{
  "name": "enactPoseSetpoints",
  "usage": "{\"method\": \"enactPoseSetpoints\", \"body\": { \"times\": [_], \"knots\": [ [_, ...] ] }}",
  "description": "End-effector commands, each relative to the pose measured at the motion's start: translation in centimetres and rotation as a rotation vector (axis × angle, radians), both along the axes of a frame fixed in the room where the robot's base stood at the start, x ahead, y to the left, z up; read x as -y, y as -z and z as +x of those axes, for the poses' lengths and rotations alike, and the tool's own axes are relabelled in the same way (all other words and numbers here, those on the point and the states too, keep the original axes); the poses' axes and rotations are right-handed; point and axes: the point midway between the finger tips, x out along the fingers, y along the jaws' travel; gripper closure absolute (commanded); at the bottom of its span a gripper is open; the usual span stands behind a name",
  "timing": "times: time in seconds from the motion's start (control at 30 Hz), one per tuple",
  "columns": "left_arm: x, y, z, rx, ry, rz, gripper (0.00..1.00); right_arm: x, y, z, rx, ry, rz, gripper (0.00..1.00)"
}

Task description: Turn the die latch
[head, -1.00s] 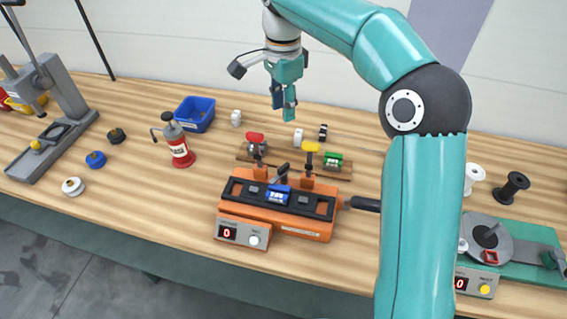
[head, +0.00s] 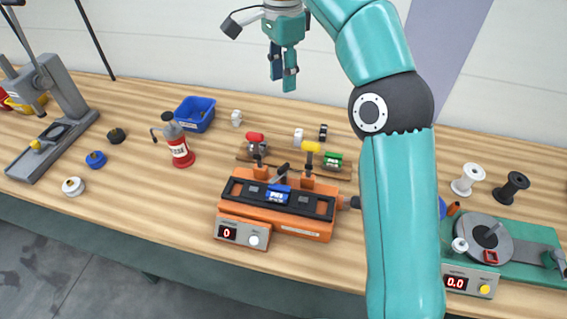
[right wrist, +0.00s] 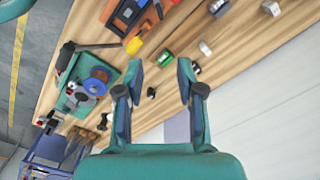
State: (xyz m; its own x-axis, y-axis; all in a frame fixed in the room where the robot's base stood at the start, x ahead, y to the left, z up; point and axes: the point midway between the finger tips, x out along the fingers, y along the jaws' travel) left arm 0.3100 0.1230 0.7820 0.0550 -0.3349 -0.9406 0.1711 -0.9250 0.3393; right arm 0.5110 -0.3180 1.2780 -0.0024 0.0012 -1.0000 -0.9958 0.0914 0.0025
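The orange bench unit (head: 232,193) stands on the table, with a blue die block (head: 277,195) in its black top. A short dark lever (head: 281,172) stands tilted just behind the block; I cannot tell for sure that it is the die latch. A red-topped post (head: 254,137) and a yellow-topped post (head: 311,147) rise at its back. My right gripper (head: 283,81) is open and empty, high above and behind the unit. In the right wrist view its fingers (right wrist: 160,78) are apart, and the orange unit (right wrist: 119,21) shows at the top. My left gripper is not in view.
A red bottle (head: 179,148), a blue bin (head: 195,113) and a grey press (head: 64,115) stand left. A green-based turntable unit (head: 540,240) and spools (head: 512,187) stand right. A wooden rack (head: 343,173) lies behind the orange unit.

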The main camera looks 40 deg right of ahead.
Motion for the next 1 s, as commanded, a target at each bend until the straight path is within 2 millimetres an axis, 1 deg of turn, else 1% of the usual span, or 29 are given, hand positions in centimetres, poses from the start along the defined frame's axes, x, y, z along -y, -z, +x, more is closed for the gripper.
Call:
{"method": "enactPoseSetpoints", "body": {
  "times": [0.3, 0.37, 0.47, 0.57, 0.67, 0.7, 0.77, 0.8, 0.87, 0.9, 0.97, 1.0],
  "knots": [
    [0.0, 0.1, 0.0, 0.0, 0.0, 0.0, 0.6, -0.1, 0.1, 0.0, -0.002, -0.013, -0.003, 0.62],
    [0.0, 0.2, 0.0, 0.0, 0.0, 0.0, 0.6, -0.3, 0.4, 0.0, -0.008, -0.046, -0.01, 0.62],
    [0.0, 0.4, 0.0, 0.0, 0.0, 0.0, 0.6, -0.9, 1.3, 0.0, -0.031, -0.176, -0.035, 0.62],
    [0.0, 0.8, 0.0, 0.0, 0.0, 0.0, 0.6, -2.0, 2.8, 0.1, -0.074, -0.408, -0.08, 0.62],
    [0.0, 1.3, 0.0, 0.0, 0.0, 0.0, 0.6, -3.5, 4.7, 0.0, -0.143, -0.732, -0.134, 0.62],
    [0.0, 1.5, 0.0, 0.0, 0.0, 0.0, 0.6, -4.1, 5.5, -0.1, -0.18, -0.879, -0.154, 0.62],
    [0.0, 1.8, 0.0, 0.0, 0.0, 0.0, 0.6, -5.0, 6.7, -0.3, -0.24, -1.103, -0.182, 0.62],
    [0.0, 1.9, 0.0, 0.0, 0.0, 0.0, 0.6, -5.5, 7.4, -0.4, -0.283, -1.254, -0.199, 0.62],
    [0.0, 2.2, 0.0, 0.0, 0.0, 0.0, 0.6, -6.4, 8.5, -0.6, -0.357, -1.481, -0.219, 0.62],
    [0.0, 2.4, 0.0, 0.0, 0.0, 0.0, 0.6, -6.9, 9.2, -0.7, -0.408, -1.632, -0.23, 0.62],
    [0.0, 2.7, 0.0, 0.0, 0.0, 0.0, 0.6, -7.8, 10.2, -0.9, -0.496, -1.857, -0.24, 0.62],
    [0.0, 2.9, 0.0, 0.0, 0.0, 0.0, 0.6, -8.3, 10.8, -1.1, -0.561, -2.008, -0.243, 0.62]
  ]
}}
